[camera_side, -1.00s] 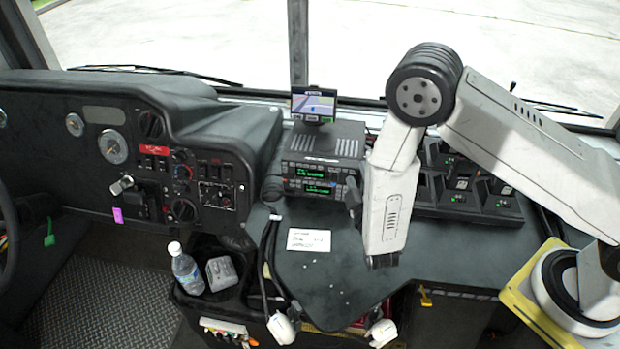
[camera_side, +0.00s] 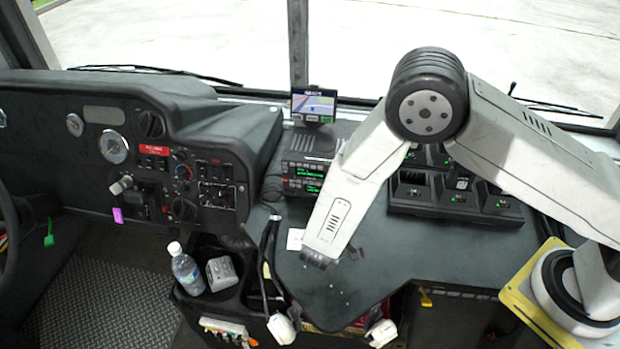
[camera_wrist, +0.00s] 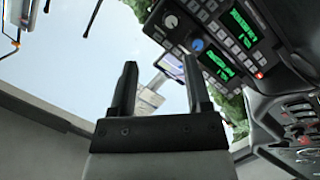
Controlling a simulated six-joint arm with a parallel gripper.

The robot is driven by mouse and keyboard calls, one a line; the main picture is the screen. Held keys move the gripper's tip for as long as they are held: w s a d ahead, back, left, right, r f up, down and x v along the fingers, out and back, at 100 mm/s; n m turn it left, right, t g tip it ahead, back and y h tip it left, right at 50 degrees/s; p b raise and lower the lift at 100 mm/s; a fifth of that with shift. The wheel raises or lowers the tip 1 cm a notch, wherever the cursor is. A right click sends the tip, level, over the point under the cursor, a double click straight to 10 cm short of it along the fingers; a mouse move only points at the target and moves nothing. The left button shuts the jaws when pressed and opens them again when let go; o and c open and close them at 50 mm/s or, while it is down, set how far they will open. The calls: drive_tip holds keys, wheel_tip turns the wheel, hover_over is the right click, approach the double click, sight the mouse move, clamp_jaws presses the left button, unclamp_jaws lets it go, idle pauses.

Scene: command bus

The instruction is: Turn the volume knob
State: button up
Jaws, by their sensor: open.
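The radio unit (camera_side: 301,178) with green displays stands on the dash, partly covered by my arm in the side view. In the wrist view its tilted front panel (camera_wrist: 215,38) fills the upper right, with a pale round knob (camera_wrist: 170,22) and a blue knob (camera_wrist: 197,45) beside the displays. I cannot tell which is the volume knob. My gripper (camera_wrist: 159,64) is open, with nothing between its two dark fingers. In the wrist view the knobs lie above and right of the fingers, apart from them. In the side view the fingers are mostly hidden by my wrist.
A small navigation screen (camera_side: 313,105) stands behind the radio. A dark switch panel (camera_side: 455,200) lies to the right. A white card (camera_side: 295,239) is partly covered by my arm.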

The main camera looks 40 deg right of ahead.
drive_tip(key=shift+s+a+f+m+g, duration=0.2)
drive_tip(key=shift+a+f+m+g, duration=0.2)
drive_tip(key=shift+a+m+g, duration=0.3)
drive_tip(key=shift+x, duration=3.8)
drive_tip(key=shift+w+f, duration=0.1)
clamp_jaws()
